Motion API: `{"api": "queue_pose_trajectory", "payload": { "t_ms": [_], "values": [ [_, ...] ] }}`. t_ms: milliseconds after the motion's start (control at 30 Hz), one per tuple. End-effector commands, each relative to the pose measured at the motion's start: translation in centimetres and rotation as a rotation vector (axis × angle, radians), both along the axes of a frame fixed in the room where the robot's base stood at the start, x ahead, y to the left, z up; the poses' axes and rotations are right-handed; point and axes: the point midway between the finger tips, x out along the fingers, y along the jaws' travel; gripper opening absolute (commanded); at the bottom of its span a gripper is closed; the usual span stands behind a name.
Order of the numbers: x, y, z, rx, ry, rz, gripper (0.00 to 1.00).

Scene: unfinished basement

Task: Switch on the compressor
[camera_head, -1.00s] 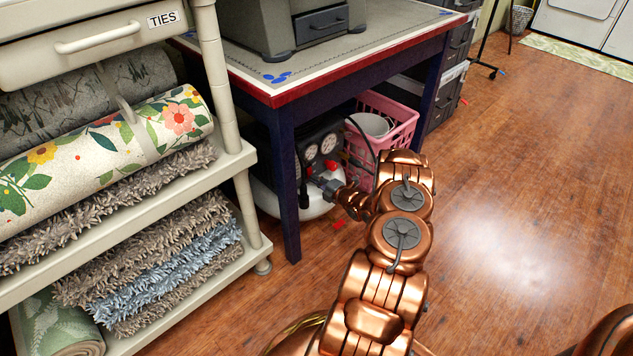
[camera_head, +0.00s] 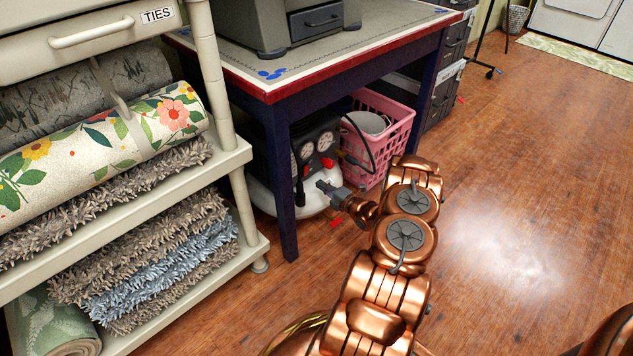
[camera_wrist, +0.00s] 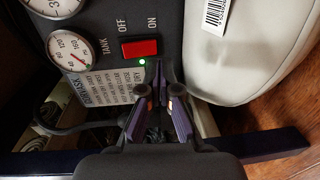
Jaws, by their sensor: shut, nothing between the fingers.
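The compressor (camera_head: 318,130) sits under the table, with a black panel, two round gauges and a white tank. A small green light (camera_wrist: 142,61) glows just below the switch. I cannot tell which side of the switch is pressed in. My gripper (camera_head: 322,185) is in front of the panel, low and beside the gauges. In the wrist view, the fingertips (camera_wrist: 161,84) are together and empty, below and right of the switch. I see no contact with the switch.
The table (camera_head: 266,95) has a dark leg (camera_head: 281,190) left of my gripper. A pink basket (camera_head: 388,125) stands behind and right of the compressor. A shelf (camera_head: 245,150) with rolled rugs is at left. The wood floor at right is clear.

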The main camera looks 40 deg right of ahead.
Motion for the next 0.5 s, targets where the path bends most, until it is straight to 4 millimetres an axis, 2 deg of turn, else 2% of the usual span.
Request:
{"api": "queue_pose_trajectory", "payload": {
  "t_ms": [33, 300, 500],
  "values": [
    [-1.1, -0.2, 0.3, 0.002, 0.001, -0.006, 0.0],
    [-5.7, 0.4, -0.6, 0.001, 0.002, 0.004, 0.0],
    [-7.8, 0.4, -0.9, -0.001, 0.001, 0.005, 0.0]
  ]
}}
